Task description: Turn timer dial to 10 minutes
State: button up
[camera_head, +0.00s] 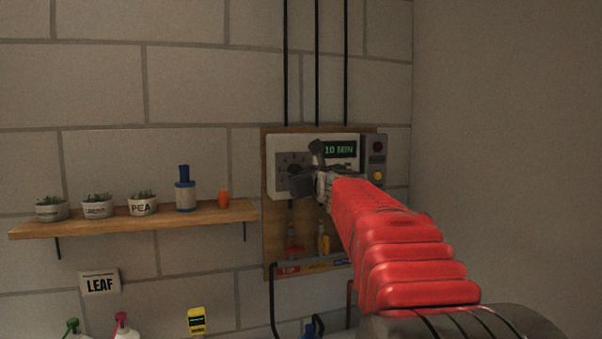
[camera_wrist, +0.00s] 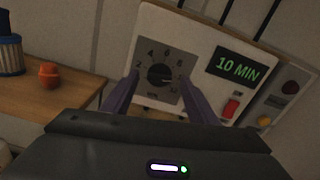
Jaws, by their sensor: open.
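The timer is a pale panel (camera_head: 346,145) on a wooden backboard, with a grey square dial plate (camera_wrist: 178,57). The round black dial (camera_wrist: 159,74) sits mid-plate inside a ring of numbers. Its mark seems to face right, but is too small to read surely. The green display (camera_wrist: 237,67) reads "10 MIN", and also does so in the head view (camera_head: 339,149). My gripper (camera_head: 308,168) is in front of the dial plate. In the wrist view its two purple-grey fingers stand apart on either side of the dial, with nothing held between them.
A red switch (camera_wrist: 230,107) is on the panel, right of the dial. A grey box (camera_head: 377,160) with a dark red and a yellow button adjoins it. Bottles stand below.

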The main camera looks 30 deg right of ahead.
jog(key=v, duration=1.2)
jog(key=shift+s, duration=0.15)
dwell(0.3)
